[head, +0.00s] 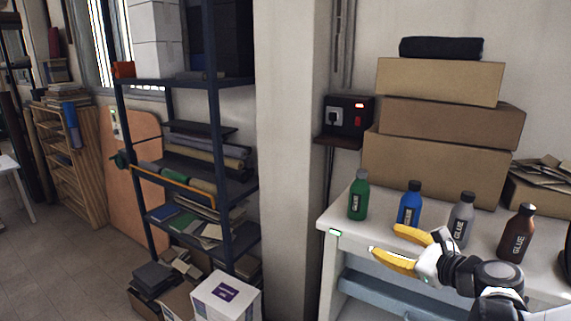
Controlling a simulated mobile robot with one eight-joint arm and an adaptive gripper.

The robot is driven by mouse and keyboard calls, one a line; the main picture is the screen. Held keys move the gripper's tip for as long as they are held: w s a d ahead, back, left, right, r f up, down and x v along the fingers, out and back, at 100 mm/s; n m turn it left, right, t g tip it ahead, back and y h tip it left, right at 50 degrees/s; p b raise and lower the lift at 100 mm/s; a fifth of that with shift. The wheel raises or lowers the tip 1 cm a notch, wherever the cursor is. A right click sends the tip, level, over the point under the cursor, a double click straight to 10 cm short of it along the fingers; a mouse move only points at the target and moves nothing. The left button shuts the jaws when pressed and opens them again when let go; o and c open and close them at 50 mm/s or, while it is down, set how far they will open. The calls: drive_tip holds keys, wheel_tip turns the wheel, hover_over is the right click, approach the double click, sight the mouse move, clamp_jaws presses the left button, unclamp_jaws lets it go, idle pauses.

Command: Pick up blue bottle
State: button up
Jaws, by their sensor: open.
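The blue bottle (409,206) with a dark cap stands upright on a white table (335,214), second from the left in a row of glue bottles. My gripper (383,239) has two yellow fingers and comes in from the lower right. It is open and empty, in front of the blue bottle and over the table's front edge. The upper finger covers the bottle's lower part in this view, and I cannot tell if they touch.
A green bottle (358,196) stands left of the blue one. A grey bottle (461,219) and a brown bottle (517,233) stand to the right. Stacked cardboard boxes (434,168) are behind them. A dark metal shelf (225,160) stands at the left, beyond a pillar.

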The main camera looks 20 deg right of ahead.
sight(419, 188)
drive_tip(key=s+d+r+m+t+h+p, duration=0.35)
drive_tip(key=d+r+m+p, duration=0.3)
drive_tip(key=d+r, duration=0.4)
drive_tip(key=shift+m+y, duration=0.45)
drive_tip(key=shift+m, duration=0.1)
drive_tip(key=w, duration=0.5)
drive_tip(key=shift+d+f, duration=0.15)
drive_tip(key=shift+d, duration=0.2)
drive_tip(key=w+p, duration=0.1)
drive_tip(key=w, duration=0.1)
drive_tip(key=w+p, duration=0.1)
drive_tip(key=w, duration=0.2)
drive_tip(key=shift+r, duration=0.2)
drive_tip(key=shift+w+f, duration=0.1)
drive_tip(key=shift+w, duration=0.2)
drive_tip(key=shift+s, duration=0.15)
drive_tip(key=c, duration=0.5)
clamp_jaws()
